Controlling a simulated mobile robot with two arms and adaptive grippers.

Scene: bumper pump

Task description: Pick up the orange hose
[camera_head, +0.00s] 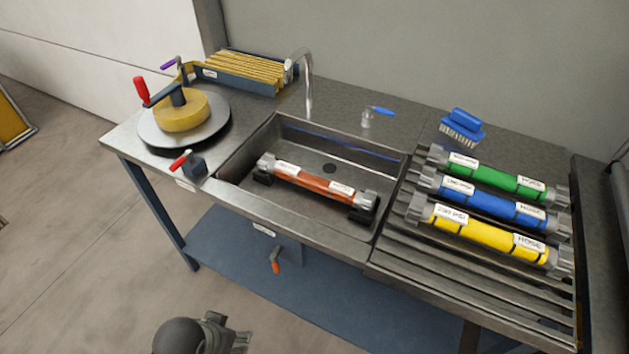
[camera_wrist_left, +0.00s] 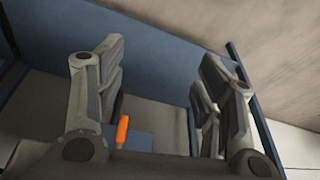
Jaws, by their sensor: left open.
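The orange hose (camera_head: 313,183) lies in the sink basin (camera_head: 330,150) in the head view, slanting down to the right. It has grey end fittings, white labels and dark supports under both ends. My left gripper (camera_head: 228,333) shows at the bottom of the head view, in front of and below the bench, well apart from the hose. In the left wrist view its two fingers (camera_wrist_left: 160,95) are spread with nothing between them. The hose does not show in that view. My right gripper is not in view.
Green (camera_head: 505,180), blue (camera_head: 490,203) and yellow (camera_head: 480,233) hoses lie on the ribbed drainboard to the right. A faucet (camera_head: 307,80) stands behind the basin. A round turntable (camera_head: 180,125) with a red-handled crank is at left. An orange-handled valve (camera_head: 275,262) hangs below the front edge.

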